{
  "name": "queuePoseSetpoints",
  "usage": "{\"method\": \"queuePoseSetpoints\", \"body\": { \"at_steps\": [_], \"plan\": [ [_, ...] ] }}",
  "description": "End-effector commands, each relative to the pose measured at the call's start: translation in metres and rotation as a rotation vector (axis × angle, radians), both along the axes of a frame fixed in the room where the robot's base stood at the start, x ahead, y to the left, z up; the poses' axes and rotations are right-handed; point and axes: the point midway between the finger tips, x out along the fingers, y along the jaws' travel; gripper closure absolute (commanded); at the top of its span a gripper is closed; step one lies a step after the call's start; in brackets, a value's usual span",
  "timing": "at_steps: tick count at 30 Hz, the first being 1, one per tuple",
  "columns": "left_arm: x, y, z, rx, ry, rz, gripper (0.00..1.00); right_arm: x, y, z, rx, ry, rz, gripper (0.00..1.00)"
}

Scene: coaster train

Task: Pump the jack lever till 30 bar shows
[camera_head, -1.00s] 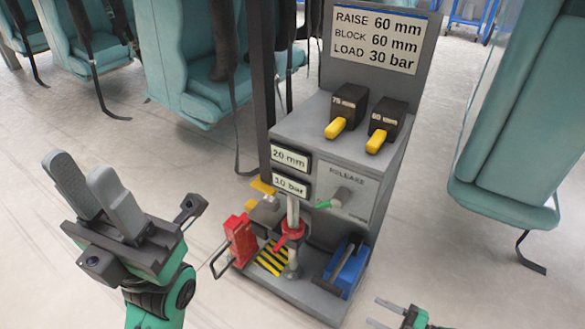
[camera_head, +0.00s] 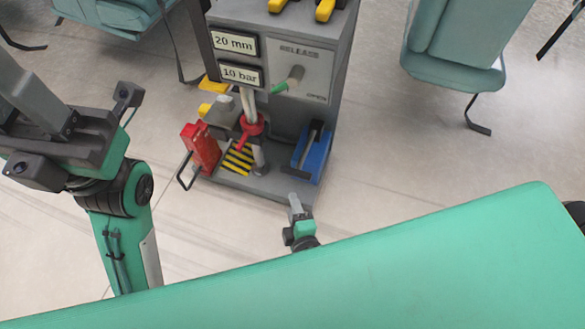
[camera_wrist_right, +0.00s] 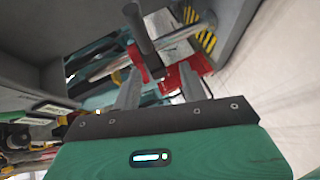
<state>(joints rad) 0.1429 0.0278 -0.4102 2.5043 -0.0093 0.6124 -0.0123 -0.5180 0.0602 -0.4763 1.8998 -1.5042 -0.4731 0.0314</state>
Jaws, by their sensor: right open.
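The jack stand shows a 10 bar readout (camera_head: 240,76) in the head view. My right gripper (camera_head: 296,207) is just in front of the blue unit. In the right wrist view it is open (camera_wrist_right: 158,75), with a dark bar (camera_wrist_right: 141,32) and red parts beyond its fingers; I cannot tell whether they touch. My left gripper (camera_head: 35,95) is at the left, fingertips cut off.
A 20 mm readout (camera_head: 234,43) sits above the bar readout. A release knob (camera_head: 294,79) is on the stand's front. Teal seats (camera_head: 455,50) stand at the back and right. My green arm covers the bottom of the head view. The floor right of the stand is clear.

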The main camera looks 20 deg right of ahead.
Motion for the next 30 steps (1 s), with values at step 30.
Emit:
{"method": "queuePoseSetpoints", "body": {
  "at_steps": [30],
  "plan": [
    [-0.009, -0.013, 0.007, 0.015, -0.056, -0.040, 0.66, 0.112, -0.039, -0.009, -0.096, -0.038, -0.172, 0.57]
  ]
}}
